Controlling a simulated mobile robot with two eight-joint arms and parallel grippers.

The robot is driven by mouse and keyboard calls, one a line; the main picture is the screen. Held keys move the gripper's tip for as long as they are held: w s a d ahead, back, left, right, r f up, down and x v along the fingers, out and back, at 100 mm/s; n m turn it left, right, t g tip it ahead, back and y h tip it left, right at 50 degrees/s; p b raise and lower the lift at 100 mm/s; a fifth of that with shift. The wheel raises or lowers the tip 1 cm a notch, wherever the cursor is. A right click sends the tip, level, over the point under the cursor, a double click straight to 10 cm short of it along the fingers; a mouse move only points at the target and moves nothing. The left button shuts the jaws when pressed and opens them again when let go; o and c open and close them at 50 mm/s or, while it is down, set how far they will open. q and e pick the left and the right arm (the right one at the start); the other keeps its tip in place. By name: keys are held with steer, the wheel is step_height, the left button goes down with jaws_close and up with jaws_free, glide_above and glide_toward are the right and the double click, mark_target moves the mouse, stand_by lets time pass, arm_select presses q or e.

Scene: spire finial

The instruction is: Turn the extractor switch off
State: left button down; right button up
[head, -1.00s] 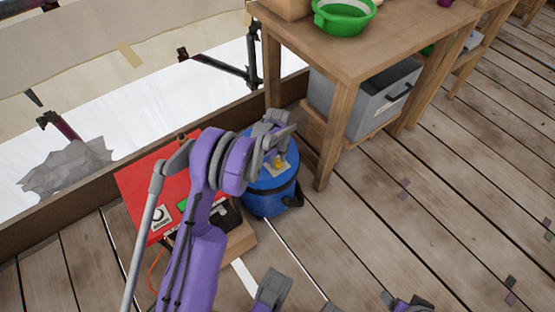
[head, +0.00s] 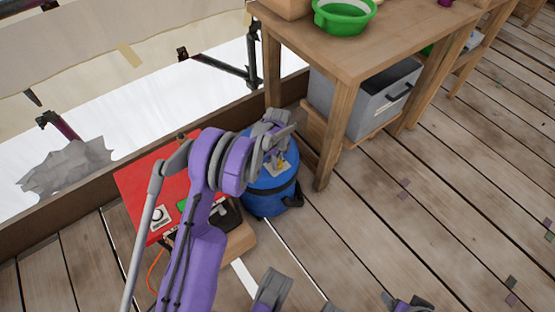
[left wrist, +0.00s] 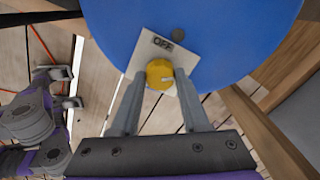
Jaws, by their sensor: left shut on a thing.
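The extractor is a blue drum (head: 268,202) on the deck beside the wooden table; its blue top also fills the upper left wrist view (left wrist: 220,30). A pale plate (left wrist: 190,52) on it bears the word OFF and a yellow round switch knob (left wrist: 159,74). The knob's light mark points to the right in that view, not at the word. My left gripper (left wrist: 160,84) has its two grey fingers on either side of the knob, shut on it. In the head view the left gripper (head: 277,160) is over the drum, partly hiding the plate.
A red panel (head: 160,195) with a dial stands left of the drum, partly behind my purple arm. A wooden table (head: 372,42) with a green bowl (head: 343,18) stands behind, a grey bin (head: 362,100) below it. The deck at right is mostly clear.

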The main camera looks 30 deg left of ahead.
arm_select(q)
steer(key=n, duration=0.5)
steer(key=shift+n, duration=0.3)
steer(key=n, duration=0.5)
steer(key=shift+n+b, duration=0.3)
steer(key=shift+n, duration=0.1)
steer(key=shift+c, duration=2)
jaws_free()
step_height(320, 180, up, 11)
steer(key=p, duration=0.2)
steer(key=shift+p, duration=0.4)
